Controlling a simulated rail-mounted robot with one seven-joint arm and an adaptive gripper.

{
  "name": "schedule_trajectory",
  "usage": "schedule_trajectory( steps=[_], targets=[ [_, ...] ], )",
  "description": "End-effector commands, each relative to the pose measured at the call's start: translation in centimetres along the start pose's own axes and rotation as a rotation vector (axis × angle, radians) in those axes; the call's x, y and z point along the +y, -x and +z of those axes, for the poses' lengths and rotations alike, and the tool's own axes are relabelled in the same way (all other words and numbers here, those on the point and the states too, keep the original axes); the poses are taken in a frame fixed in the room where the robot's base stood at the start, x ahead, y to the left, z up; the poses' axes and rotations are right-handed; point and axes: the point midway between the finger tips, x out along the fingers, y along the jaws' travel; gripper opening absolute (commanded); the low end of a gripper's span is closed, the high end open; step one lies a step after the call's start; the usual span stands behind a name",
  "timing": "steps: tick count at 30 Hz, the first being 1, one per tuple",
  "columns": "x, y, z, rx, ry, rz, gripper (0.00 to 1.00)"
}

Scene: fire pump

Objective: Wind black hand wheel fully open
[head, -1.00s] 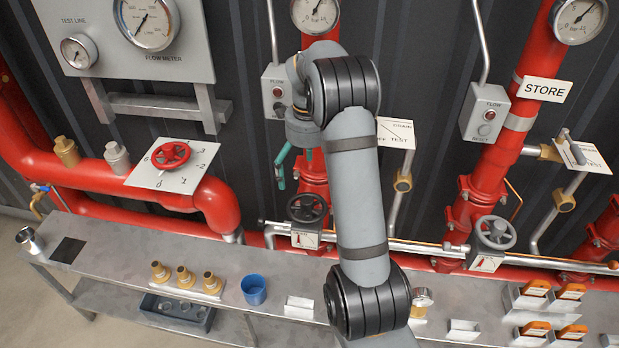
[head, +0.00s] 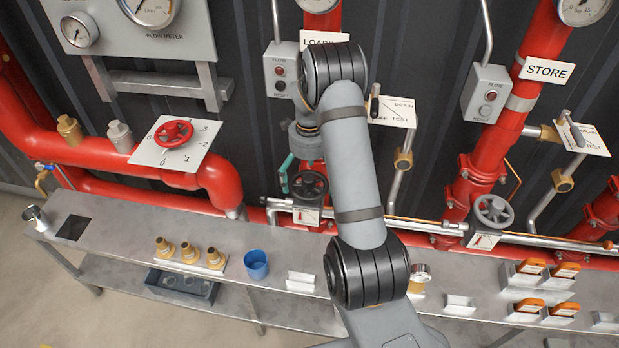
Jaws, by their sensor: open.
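The black hand wheel (head: 310,186) sits on the valve at the foot of the red pipe left of centre, above a small white and red indicator plate (head: 306,216). My gripper (head: 296,178) points down at the wheel, with a teal finger just off the wheel's upper left edge. The gripper is open and holds nothing. My arm and the gripper body hide part of the pipe behind and the other finger is hard to make out. I cannot tell whether a finger touches the rim.
A grey hand wheel (head: 494,210) is on the STORE pipe at right. A red hand wheel (head: 174,133) is at left. The bench (head: 120,235) below carries brass fittings (head: 189,252), a blue cup (head: 256,264) and orange items (head: 531,266). A DRAIN/TEST lever (head: 375,100) stands right of my arm.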

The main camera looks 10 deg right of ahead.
Motion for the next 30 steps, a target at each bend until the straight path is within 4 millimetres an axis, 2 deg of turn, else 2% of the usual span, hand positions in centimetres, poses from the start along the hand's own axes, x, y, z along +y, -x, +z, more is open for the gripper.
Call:
schedule_trajectory(
  steps=[5, 30],
  targets=[
    [0.02, 0.01, 0.01, 0.0, 0.0, 0.0, 0.95],
    [0.15, -0.3, -0.01, 0.001, 0.002, 0.004, 0.46]
  ],
)
